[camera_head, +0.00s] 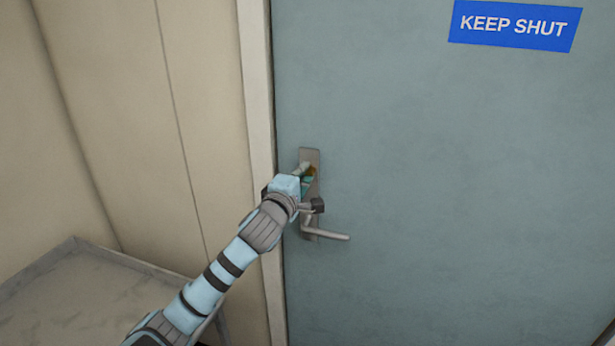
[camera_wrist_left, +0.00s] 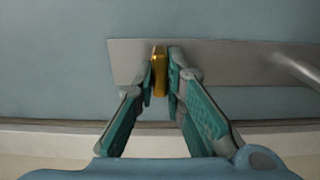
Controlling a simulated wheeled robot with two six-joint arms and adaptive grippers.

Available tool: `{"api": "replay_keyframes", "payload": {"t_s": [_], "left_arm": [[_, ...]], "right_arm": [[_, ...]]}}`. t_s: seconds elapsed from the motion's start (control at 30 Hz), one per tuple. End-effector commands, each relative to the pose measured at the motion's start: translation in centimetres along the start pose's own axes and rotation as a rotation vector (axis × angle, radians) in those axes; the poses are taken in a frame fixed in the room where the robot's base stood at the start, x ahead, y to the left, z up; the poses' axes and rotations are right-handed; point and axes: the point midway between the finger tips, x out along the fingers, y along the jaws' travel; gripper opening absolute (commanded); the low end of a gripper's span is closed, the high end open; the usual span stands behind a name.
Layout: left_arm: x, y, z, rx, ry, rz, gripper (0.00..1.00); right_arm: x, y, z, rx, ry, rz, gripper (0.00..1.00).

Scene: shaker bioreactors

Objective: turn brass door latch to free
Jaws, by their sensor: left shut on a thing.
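The brass latch (camera_wrist_left: 159,72) sits on the grey metal door plate (camera_wrist_left: 220,62) and shows as a small upright gold piece in the left wrist view. My left gripper (camera_wrist_left: 160,80) is shut on it, with one teal finger on each side. In the head view the left gripper (camera_head: 306,178) is at the upper part of the plate (camera_head: 309,156), and only a sliver of the brass latch (camera_head: 312,171) shows past it. The blue-grey door (camera_head: 430,190) stands flat beside its frame and looks shut. My right gripper is not in view.
A lever handle (camera_head: 333,235) sticks out to the right from the plate's lower end, close below my left gripper. A pale door frame (camera_head: 258,90) runs along the left. A grey table (camera_head: 85,290) stands at lower left. A blue KEEP SHUT sign (camera_head: 514,25) is high on the door.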

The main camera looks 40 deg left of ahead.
Motion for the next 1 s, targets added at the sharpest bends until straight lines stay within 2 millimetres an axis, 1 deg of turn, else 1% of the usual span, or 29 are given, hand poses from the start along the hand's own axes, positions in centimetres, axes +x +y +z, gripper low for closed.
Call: {"api": "replay_keyframes", "payload": {"t_s": [0.03,0.4,0.43,0.53,0.87,0.97,1.0], "left_arm": [[0.0,0.3,0.0,-0.003,-0.001,0.006,0.00],[0.0,0.3,0.0,-0.008,-0.001,0.005,0.00],[0.0,0.3,0.0,-0.008,-0.001,0.005,0.14],[0.0,0.2,0.0,-0.007,-0.001,0.004,0.30],[-0.2,0.1,-0.1,-0.006,0.001,0.001,0.31],[-1.5,0.0,-0.1,-0.003,0.000,0.001,0.31],[-2.4,0.0,-0.1,-0.002,0.000,0.000,0.31]], "right_arm": [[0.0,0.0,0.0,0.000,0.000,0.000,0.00],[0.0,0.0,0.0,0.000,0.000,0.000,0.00],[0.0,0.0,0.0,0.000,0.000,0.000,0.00],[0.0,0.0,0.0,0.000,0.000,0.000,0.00],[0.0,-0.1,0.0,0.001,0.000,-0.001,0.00],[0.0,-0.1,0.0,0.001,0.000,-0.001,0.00],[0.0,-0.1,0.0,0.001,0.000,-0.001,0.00]]}}
